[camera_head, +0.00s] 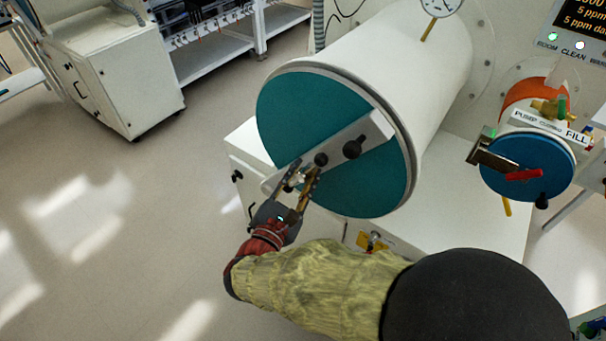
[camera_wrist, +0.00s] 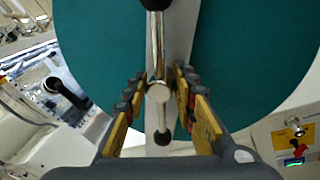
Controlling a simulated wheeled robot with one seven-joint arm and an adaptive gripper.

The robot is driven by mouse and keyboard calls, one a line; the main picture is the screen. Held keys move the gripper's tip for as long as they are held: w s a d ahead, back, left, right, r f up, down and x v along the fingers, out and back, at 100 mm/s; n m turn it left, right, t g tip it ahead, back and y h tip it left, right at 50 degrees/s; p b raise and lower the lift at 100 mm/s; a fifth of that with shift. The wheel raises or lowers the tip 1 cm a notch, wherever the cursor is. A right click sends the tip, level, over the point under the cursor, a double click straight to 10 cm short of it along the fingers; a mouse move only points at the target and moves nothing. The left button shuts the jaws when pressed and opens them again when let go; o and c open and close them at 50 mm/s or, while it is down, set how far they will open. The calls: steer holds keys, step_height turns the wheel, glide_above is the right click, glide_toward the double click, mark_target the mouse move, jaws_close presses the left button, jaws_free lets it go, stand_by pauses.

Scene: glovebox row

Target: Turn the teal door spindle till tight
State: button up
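The large round teal door (camera_head: 300,112) closes the end of a white cylinder, and a pale strap (camera_head: 372,130) crosses its face. The door (camera_wrist: 95,45) also fills much of the wrist view. The spindle's metal handle bar (camera_wrist: 155,45) runs roughly upright there, with dark ends and a round hub (camera_wrist: 160,92). A narrow gap seems to show on both sides; contact is not clear. The fingers partly hide the spindle in the head view.
A smaller blue door (camera_head: 528,165) with a red handle is at the right, beside a FILL label (camera_head: 550,127). A gauge (camera_head: 440,6) sits above the cylinder. A white cabinet (camera_head: 110,70) stands at upper left. The floor (camera_head: 130,220) at left is clear.

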steer(key=shift+c, duration=0.8)
jaws_close()
